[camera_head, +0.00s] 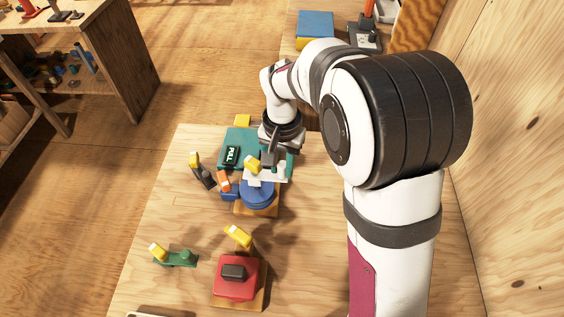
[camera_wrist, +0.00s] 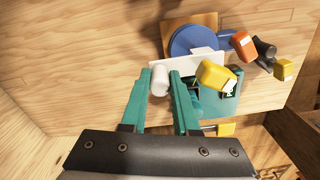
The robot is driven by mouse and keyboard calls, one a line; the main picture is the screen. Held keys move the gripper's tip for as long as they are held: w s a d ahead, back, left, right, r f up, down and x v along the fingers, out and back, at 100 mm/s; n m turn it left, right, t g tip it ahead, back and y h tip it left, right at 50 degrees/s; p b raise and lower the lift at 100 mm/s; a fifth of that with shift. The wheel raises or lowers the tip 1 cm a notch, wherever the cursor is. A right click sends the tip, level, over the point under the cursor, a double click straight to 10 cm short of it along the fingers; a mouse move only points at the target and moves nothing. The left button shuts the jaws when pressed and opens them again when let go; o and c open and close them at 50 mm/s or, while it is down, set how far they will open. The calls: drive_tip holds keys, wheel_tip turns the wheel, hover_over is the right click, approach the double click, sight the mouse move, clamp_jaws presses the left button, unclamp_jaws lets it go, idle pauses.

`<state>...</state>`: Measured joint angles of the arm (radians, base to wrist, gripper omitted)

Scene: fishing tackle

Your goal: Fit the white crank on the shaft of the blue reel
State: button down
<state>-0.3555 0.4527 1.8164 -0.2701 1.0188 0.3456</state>
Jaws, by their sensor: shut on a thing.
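The blue reel (camera_head: 257,196) sits on a wooden block near the middle of the table and also shows in the wrist view (camera_wrist: 186,42). The white crank (camera_head: 262,182) is over the reel's upper edge in the head view.
A teal box (camera_head: 236,140) marked PULL stands behind the reel. A dark crank (camera_head: 206,177) and an orange-knobbed piece (camera_head: 224,182) are close at its left. A green crank (camera_head: 176,260) and a red reel (camera_head: 236,285) are nearer the front. The left table edge is clear.

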drive_tip(key=shift+f, duration=1.4)
drive_tip(key=c, duration=0.6)
unclamp_jaws()
wheel_tip(320, 180, up, 16)
drive_tip(key=shift+f, duration=0.1)
drive_tip(key=s+d+f+m, duration=0.1)
drive_tip(key=s+d, duration=0.2)
drive_tip(key=s, duration=0.5)
drive_tip(key=s+d+f+y, duration=0.1)
drive_tip(key=s+d, duration=0.3)
drive_tip(key=s, duration=0.4)
drive_tip(key=s+d+f+m, duration=0.1)
drive_tip(key=s+d+f, duration=0.1)
drive_tip(key=s, duration=0.6)
drive_tip(key=shift+d+f+m+y, duration=0.3)
drive_tip(key=shift+d+f+y, duration=0.1)
drive_tip(key=shift+d, duration=0.25)
